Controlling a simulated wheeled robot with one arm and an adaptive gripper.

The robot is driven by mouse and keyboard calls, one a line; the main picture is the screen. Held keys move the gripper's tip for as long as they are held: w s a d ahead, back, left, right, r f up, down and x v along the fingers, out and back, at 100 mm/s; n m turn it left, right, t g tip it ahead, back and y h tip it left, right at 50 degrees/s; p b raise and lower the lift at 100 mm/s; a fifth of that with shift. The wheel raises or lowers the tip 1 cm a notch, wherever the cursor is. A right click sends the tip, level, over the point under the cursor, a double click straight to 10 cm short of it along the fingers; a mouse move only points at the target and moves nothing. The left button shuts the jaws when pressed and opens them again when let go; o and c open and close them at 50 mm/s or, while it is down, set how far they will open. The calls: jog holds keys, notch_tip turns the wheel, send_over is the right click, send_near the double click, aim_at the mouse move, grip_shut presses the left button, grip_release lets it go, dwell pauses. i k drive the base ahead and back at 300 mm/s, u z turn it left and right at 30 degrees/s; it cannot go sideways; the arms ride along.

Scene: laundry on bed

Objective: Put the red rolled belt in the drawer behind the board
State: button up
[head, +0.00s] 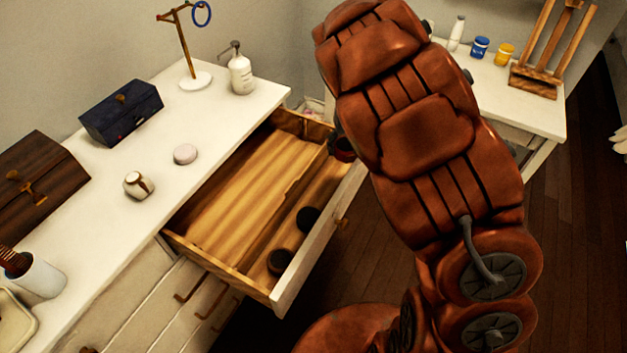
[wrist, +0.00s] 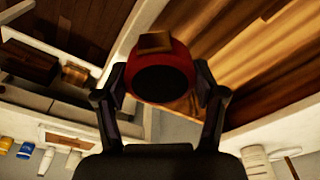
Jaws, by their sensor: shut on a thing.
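The red rolled belt (wrist: 180,88) has a dark round centre and a brown tab on top. My gripper (wrist: 161,82) is shut on it, with one finger on each side. In the head view the belt (head: 344,154) shows only in part beside my arm, over the far right end of the open drawer (head: 201,252). Most of my gripper is hidden there behind the arm. A low wooden board (head: 292,190) runs lengthwise inside the drawer. I cannot tell the belt's height above the drawer floor.
Two dark round rolls (head: 307,220) lie in the strip between the board and the drawer front. The wide strip on the board's other side looks empty. A white pump bottle (head: 241,75) and a dark blue box (head: 121,112) stand on the white dresser top (head: 215,120).

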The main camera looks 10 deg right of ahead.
aim_at(253, 223)
jog(key=z, duration=0.55)
jog(key=k, duration=1.35)
jog(key=u, duration=1.7)
jog(key=i, duration=1)
jog(key=u, duration=0.05)
